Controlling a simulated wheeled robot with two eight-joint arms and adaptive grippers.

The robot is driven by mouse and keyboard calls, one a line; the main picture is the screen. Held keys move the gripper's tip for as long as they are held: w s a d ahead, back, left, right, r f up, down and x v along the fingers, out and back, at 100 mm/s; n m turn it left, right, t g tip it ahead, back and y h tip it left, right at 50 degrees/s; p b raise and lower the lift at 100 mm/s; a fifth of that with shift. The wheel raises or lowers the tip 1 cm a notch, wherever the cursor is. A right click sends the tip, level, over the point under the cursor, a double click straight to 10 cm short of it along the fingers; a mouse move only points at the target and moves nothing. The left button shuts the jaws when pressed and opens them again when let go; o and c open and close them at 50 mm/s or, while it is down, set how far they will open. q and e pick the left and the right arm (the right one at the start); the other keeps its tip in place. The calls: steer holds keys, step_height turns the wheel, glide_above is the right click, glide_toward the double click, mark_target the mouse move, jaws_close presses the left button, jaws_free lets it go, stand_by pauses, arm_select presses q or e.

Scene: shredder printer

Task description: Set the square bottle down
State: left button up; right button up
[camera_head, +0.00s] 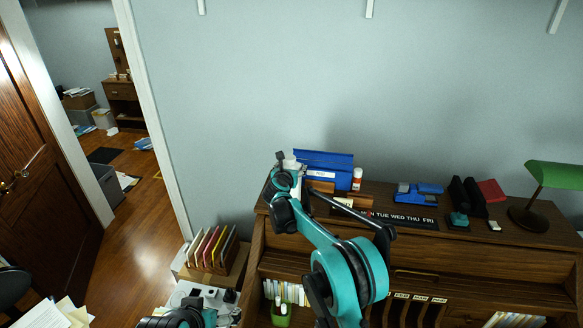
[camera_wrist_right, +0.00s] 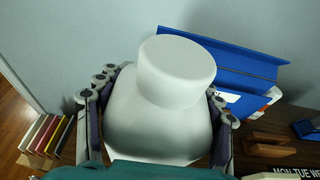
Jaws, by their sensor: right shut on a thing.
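The square bottle (camera_wrist_right: 160,110) is white, with a wide body and a round white cap. It fills the middle of the right wrist view. My right gripper (camera_wrist_right: 155,118) is shut on it, with one finger on each side of its body. In the head view the gripper (camera_head: 283,172) is at the left end of the wooden desk's top (camera_head: 385,204), and only a bit of the white bottle (camera_head: 291,162) shows behind it. The bottle's base is hidden, so I cannot tell whether it touches the desk. My left gripper's fingers are not in view.
A blue binder (camera_head: 325,160) stands right behind the bottle. Upright folders (camera_head: 212,247) stand lower left.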

steer(key=o, duration=1.7)
steer(key=shift+o, duration=0.2)
